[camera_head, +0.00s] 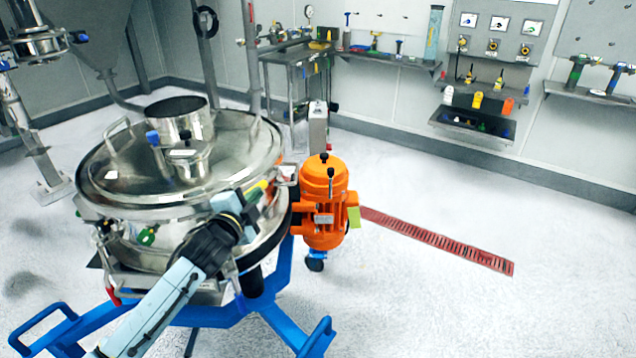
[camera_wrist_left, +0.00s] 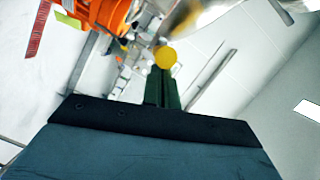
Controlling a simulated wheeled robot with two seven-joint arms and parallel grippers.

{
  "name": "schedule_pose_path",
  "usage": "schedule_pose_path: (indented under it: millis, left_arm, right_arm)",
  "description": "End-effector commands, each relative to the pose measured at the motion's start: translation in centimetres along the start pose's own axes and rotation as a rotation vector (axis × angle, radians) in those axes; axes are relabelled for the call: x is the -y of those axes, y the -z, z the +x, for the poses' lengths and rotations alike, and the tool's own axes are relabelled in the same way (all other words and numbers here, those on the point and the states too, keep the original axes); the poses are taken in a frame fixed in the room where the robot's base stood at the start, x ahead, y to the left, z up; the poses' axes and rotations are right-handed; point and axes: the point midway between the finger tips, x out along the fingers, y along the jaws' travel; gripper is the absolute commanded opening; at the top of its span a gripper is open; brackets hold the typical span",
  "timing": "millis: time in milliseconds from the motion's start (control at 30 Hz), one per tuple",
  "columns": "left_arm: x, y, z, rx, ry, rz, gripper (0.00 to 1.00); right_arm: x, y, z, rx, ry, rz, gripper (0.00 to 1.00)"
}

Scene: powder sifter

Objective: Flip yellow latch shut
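The powder sifter (camera_head: 235,150) is a round steel drum with a domed lid on a blue frame. The yellow latch (camera_head: 263,186) shows as a small yellow end at the drum's right rim. It also shows as a round yellow knob in the left wrist view (camera_wrist_left: 165,57). My left gripper (camera_head: 253,194) reaches in from the lower left, its green fingertips right at the yellow end. In the left wrist view, the fingers (camera_wrist_left: 162,88) look close together, with the yellow knob just past their tips. I cannot tell whether they touch it. My right gripper is not in view.
An orange motor (camera_head: 325,215) stands close to the right of the latch. A green knob (camera_head: 147,236) is on the drum's front and a blue one (camera_head: 153,137) on its lid. The blue frame legs (camera_head: 285,315) spread below. The floor on the right is clear, with a red grate (camera_head: 440,240).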

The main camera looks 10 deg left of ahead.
Motion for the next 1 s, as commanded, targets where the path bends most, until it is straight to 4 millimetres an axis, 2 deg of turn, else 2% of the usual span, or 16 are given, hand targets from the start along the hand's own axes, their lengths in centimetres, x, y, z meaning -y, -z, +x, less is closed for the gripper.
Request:
schedule_pose_path:
  millis: [267,367,533,600,800,1000]
  left_arm:
    - [0.1,-0.2,0.0,0.012,-0.002,0.004,0.0]
    - [0.1,0.9,-0.2,0.008,-0.003,0.001,0.0]
    - [0.3,4.8,-0.7,-0.006,-0.004,-0.003,0.0]
    - [-0.1,4.0,-2.3,-0.002,-0.004,0.005,0.0]
    - [-0.1,3.8,-6.5,-0.004,-0.005,0.005,0.0]
    - [0.0,3.6,-9.4,-0.005,-0.004,0.003,0.0]
  right_arm:
    - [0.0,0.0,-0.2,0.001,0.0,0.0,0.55]
    - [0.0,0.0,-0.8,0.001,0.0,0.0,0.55]
    - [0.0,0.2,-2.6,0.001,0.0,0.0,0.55]
    - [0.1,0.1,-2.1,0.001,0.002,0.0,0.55]
    - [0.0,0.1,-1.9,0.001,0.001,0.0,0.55]
    - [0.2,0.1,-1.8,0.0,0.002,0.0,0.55]
